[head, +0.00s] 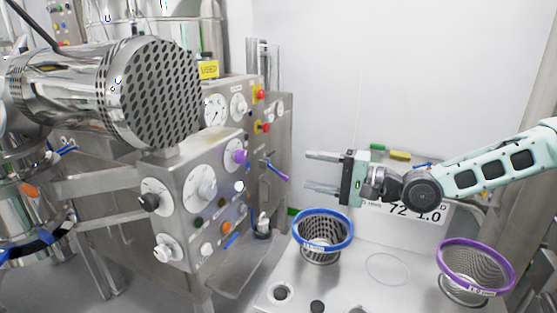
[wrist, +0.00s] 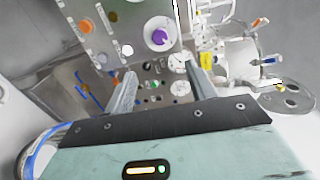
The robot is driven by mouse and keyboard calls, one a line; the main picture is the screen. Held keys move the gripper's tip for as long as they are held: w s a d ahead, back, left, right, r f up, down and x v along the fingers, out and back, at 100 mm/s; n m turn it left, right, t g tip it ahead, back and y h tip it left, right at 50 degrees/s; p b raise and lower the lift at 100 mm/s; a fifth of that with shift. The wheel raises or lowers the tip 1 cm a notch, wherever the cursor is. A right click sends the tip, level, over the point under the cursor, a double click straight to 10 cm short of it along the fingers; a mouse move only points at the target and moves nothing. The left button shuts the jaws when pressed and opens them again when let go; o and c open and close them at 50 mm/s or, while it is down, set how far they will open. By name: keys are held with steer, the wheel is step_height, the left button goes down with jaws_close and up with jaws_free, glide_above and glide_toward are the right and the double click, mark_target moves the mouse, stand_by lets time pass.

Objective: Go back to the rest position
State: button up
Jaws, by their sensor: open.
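My gripper (head: 322,171) is open and empty in the head view. It is held in the air above the work surface, its fingers pointing left toward the machine's control panel. My arm reaches in from the right edge. In the wrist view the two fingers of my gripper (wrist: 160,88) stand apart with nothing between them, and the control panel lies beyond them. No marked rest position shows in either view.
A blue-rimmed mesh basket (head: 323,230) stands below my gripper. A purple-rimmed basket (head: 476,267) stands at the right. The wall side is open above.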

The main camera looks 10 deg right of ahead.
steer(key=s+a+f+n+g+h+b, duration=0.1)
steer(key=s+a+f+n+g+h, duration=0.35)
steer(key=f, duration=0.45)
steer(key=s+a+f+n+g+h+b, duration=0.2)
steer(key=s+a+f+n+g+h, duration=0.15)
steer(key=s+a+f, duration=0.35)
steer(key=s+d+r+n+g+h+b, duration=0.1)
steer(key=s+r+n+h, duration=0.1)
steer(key=s, duration=0.7)
steer(key=s+d+r+n+g+h+b, duration=0.1)
steer(key=s+r+n+g+h, duration=0.1)
steer(key=s+n, duration=0.3)
steer(key=s+h, duration=0.1)
steer(key=s, duration=0.3)
steer(key=shift+s+d+n+h, duration=0.2)
steer(key=shift+d+n+h, duration=0.1)
steer(key=shift+d, duration=0.1)
